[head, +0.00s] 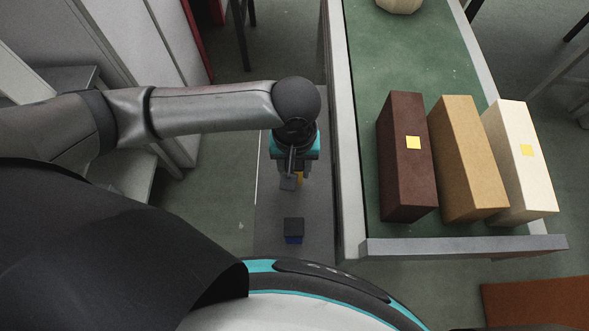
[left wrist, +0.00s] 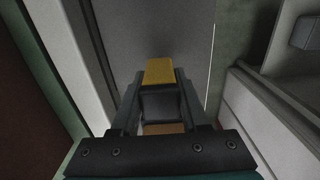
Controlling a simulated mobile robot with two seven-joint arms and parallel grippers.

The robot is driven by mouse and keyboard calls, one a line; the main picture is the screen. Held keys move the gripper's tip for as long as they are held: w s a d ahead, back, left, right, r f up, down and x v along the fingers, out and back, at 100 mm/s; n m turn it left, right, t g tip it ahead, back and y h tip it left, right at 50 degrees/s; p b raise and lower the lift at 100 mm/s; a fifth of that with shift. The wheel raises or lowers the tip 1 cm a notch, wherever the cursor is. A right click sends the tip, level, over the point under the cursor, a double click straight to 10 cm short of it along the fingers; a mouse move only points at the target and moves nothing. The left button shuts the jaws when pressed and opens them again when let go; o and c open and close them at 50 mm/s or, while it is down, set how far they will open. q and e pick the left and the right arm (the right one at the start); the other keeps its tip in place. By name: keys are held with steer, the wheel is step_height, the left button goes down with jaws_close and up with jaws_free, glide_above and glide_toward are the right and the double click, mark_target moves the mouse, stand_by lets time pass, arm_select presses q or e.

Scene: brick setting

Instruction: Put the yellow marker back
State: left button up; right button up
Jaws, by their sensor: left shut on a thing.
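My left gripper (head: 293,180) hangs over a grey strip of surface, left of the green-topped table. In the left wrist view its fingers (left wrist: 160,100) are shut on the yellow marker (left wrist: 159,71), whose yellow end shows beyond a dark grey part between the fingers. In the head view only a little of the yellow marker (head: 299,177) shows beside the fingers. It is apart from the table. My right gripper is not in view.
A dark brown brick (head: 402,180) and a cream brick (head: 528,185), each bearing a yellow square, flank a plain tan brick (head: 466,165) on the green table (head: 430,65). A small dark block with blue below (head: 293,228) lies near my base. The table's raised rim (head: 345,150) is close.

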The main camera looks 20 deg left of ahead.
arm_select(q)
steer(key=shift+f, duration=0.6)
steer(key=o, duration=1.1)
steer(key=shift+c, duration=0.2)
steer(key=shift+r, duration=0.35)
step_height(320, 180, up, 12)
steer(key=p, duration=0.4)
steer(key=shift+f, duration=0.25)
